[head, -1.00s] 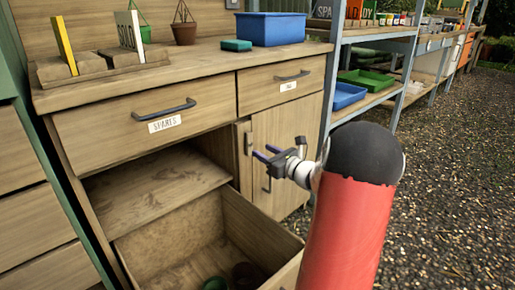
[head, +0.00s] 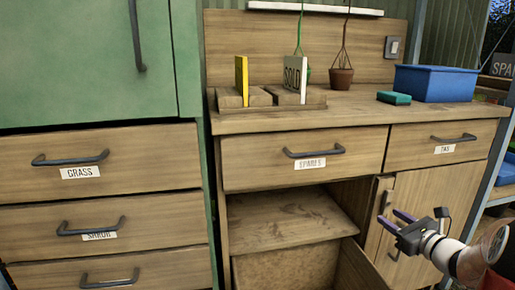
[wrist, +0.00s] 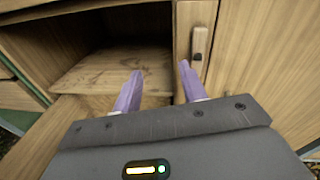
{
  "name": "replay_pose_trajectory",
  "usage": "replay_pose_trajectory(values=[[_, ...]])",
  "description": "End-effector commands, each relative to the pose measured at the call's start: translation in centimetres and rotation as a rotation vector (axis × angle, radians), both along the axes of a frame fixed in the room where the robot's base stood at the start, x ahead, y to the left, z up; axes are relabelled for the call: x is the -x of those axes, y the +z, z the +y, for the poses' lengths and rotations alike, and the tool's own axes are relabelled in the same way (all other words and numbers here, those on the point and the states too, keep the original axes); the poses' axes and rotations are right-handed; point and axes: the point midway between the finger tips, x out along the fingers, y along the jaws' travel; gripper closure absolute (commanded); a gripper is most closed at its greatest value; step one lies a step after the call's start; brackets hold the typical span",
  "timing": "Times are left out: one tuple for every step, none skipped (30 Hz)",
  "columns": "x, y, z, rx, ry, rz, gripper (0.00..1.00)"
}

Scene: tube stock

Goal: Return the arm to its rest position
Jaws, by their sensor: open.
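My gripper (head: 402,222) is at the lower right of the head view, in front of the cupboard door under the bench. Its two purple fingers are apart with nothing between them. In the wrist view my gripper (wrist: 158,88) points at the open compartment and its shelf (wrist: 120,68). A wooden door edge with a handle (wrist: 199,42) stands just beyond the right finger. My arm reaches in from the lower right corner of the head view.
A pulled-out lower drawer (head: 350,262) is left of my gripper. A green cabinet with labelled drawers (head: 105,165) stands at left.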

Motion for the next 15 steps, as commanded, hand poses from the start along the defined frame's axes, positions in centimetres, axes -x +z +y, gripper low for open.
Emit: replay_pose_trajectory(values=[[-0.1,1.1,2.9,0.073,0.073,0.015,0.58],[0.1,1.4,4.7,0.122,0.119,0.027,0.58],[0.4,1.8,7.1,0.196,0.187,0.044,0.58],[0.7,2.0,8.9,0.253,0.240,0.055,0.58],[1.2,2.2,10.8,0.312,0.293,0.066,0.58],[1.9,2.5,13.1,0.395,0.365,0.077,0.58],[2.6,2.7,14.8,0.460,0.422,0.084,0.58],[3.4,2.8,16.5,0.527,0.477,0.089,0.58],[4.7,3.0,18.6,0.623,0.556,0.095,0.58],[5.7,3.1,20.2,0.697,0.617,0.096,0.58],[6.8,3.2,21.6,0.776,0.677,0.096,0.58],[8.3,3.3,23.2,0.878,0.754,0.093,0.58],[9.5,3.3,24.3,0.954,0.811,0.089,0.58],[10.7,3.3,25.2,1.033,0.868,0.083,0.58],[12.2,3.4,26.2,1.138,0.937,0.073,0.58]])
